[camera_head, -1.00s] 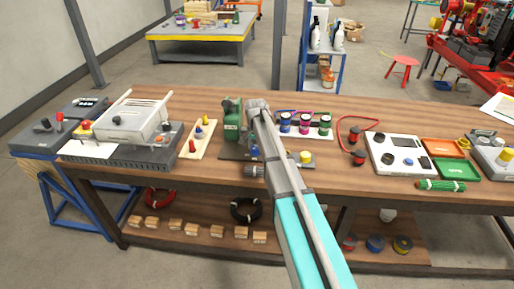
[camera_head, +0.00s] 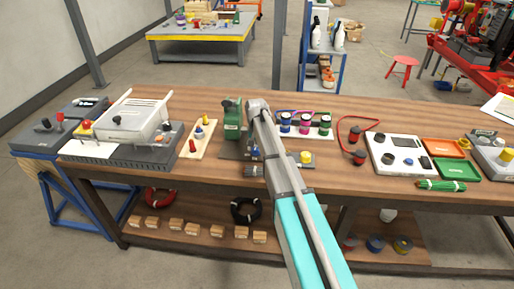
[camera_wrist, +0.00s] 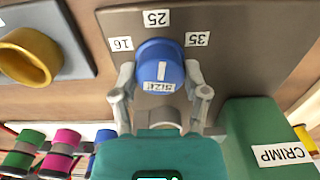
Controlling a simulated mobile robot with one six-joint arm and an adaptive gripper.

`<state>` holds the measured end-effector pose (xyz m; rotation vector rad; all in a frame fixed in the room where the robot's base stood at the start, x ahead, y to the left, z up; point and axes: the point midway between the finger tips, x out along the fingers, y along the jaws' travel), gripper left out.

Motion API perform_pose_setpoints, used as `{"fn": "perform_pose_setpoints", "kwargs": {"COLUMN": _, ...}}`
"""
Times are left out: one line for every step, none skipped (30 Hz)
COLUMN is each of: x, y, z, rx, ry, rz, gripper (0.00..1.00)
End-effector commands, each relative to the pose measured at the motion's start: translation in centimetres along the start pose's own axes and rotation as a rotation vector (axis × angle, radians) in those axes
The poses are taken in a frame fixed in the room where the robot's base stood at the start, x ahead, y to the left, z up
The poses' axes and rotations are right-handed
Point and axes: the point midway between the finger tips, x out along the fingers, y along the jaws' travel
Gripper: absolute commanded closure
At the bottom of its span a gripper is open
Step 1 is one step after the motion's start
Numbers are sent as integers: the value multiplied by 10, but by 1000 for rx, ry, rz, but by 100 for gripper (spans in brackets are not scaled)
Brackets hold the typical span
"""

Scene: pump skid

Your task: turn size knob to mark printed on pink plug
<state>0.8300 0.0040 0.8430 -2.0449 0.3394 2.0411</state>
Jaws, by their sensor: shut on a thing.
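The blue size knob (camera_wrist: 160,72) sits on a dark panel (camera_wrist: 240,22) in the wrist view. Printed marks 16, 25 and 35 stand around it, and its white pointer line points roughly at 25. My gripper (camera_wrist: 161,84) is shut on the knob, one finger on each side. In the head view the pink plug (camera_head: 305,127) stands in a row right of my arm, which largely hides the knob.
A green crimp unit (camera_wrist: 262,130) stands close on the right of my gripper in the wrist view. A yellow ring-shaped knob (camera_wrist: 32,56) is on a plate at left. In the head view a white control box (camera_head: 398,154) stands farther right on the wooden bench.

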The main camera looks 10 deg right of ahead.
Motion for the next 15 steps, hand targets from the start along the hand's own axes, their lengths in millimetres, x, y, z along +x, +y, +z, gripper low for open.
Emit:
{"fn": "perform_pose_setpoints", "kwargs": {"x": 0, "y": 1, "z": 4, "rx": -45, "ry": -8, "rz": 2, "gripper": 89}}
{"fn": "perform_pose_setpoints", "kwargs": {"x": 0, "y": 1, "z": 4, "rx": -73, "ry": -8, "rz": 2, "gripper": 89}}
{"fn": "perform_pose_setpoints", "kwargs": {"x": 0, "y": 1, "z": 4, "rx": -112, "ry": -8, "rz": 2, "gripper": 89}}
{"fn": "perform_pose_setpoints", "kwargs": {"x": 0, "y": 1, "z": 4, "rx": -140, "ry": -8, "rz": 2, "gripper": 89}}
{"fn": "perform_pose_setpoints", "kwargs": {"x": 0, "y": 1, "z": 4, "rx": -169, "ry": -8, "rz": 2, "gripper": 89}}
{"fn": "perform_pose_setpoints", "kwargs": {"x": 0, "y": 1, "z": 4, "rx": -207, "ry": -8, "rz": 2, "gripper": 89}}
{"fn": "perform_pose_setpoints", "kwargs": {"x": 0, "y": 2, "z": 4, "rx": -235, "ry": -8, "rz": 1, "gripper": 89}}
{"fn": "perform_pose_setpoints", "kwargs": {"x": 0, "y": 2, "z": 4, "rx": -263, "ry": -8, "rz": 1, "gripper": 89}}
{"fn": "perform_pose_setpoints", "kwargs": {"x": 0, "y": 2, "z": 4, "rx": -301, "ry": -8, "rz": 1, "gripper": 89}}
{"fn": "perform_pose_setpoints", "kwargs": {"x": 0, "y": 2, "z": 4, "rx": -330, "ry": -8, "rz": 1, "gripper": 89}}
{"fn": "perform_pose_setpoints", "kwargs": {"x": 0, "y": 2, "z": 4, "rx": -358, "ry": -8, "rz": 1, "gripper": 89}}
{"fn": "perform_pose_setpoints", "kwargs": {"x": 0, "y": 2, "z": 4, "rx": -396, "ry": -8, "rz": 1, "gripper": 89}}
{"fn": "perform_pose_setpoints", "kwargs": {"x": 0, "y": 2, "z": 4, "rx": -425, "ry": -8, "rz": 0, "gripper": 89}}
{"fn": "perform_pose_setpoints", "kwargs": {"x": 0, "y": 2, "z": 4, "rx": -453, "ry": -8, "rz": 0, "gripper": 89}}
{"fn": "perform_pose_setpoints", "kwargs": {"x": 0, "y": 2, "z": 4, "rx": -491, "ry": -8, "rz": 0, "gripper": 89}}
